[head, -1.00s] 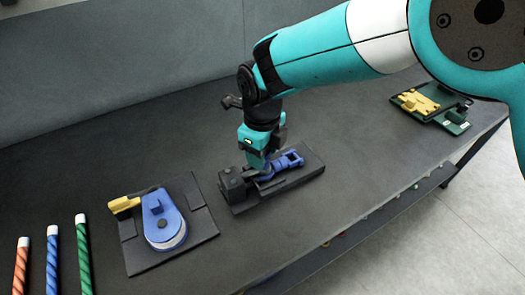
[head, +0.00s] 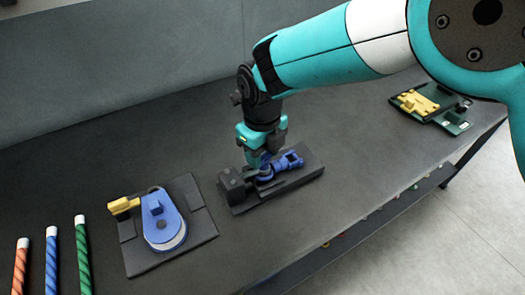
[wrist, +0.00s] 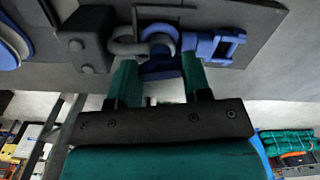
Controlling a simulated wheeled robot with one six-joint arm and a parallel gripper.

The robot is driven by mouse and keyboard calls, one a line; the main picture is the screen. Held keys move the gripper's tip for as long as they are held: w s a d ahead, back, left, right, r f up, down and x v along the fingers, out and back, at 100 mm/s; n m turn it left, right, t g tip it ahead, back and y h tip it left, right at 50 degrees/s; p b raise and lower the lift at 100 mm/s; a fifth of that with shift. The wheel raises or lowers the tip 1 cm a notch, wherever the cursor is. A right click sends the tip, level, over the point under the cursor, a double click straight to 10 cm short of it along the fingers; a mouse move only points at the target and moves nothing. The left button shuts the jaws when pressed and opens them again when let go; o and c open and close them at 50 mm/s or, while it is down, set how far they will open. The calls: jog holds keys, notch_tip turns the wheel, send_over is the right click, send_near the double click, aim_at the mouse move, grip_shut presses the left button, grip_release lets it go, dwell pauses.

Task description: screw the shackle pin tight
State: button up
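The shackle (wrist: 158,34) is a grey bow in the wrist view, held at a dark block on a fixture plate (head: 306,172). It is linked to a blue swivel fitting (head: 290,160). A blue piece, which looks like the shackle pin's head (wrist: 162,70), lies between my gripper's teal fingers (wrist: 163,72). It fills the gap and seems to touch both fingers, so my gripper looks shut on it. My gripper points down at the fixture in the head view (head: 264,160) and hides most of the pin. How deep the pin sits is hidden.
A second plate (head: 200,228) with a blue pulley block (head: 163,225) and a yellow part lies left. Red, blue and green rods stand at far left. A green tray (head: 452,122) with a yellow part lies far right. The bench (head: 350,165) between is clear.

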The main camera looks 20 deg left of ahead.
jog(key=o, duration=0.3)
jog(key=shift+w+a+r, duration=0.1)
jog(key=shift+r, duration=0.15)
jog(key=shift+o, duration=0.7)
jog(key=shift+f, duration=0.1)
notch_tip(320, 180, up, 18)
jog(key=b, duration=0.2)
jog(key=shift+f, duration=0.25)
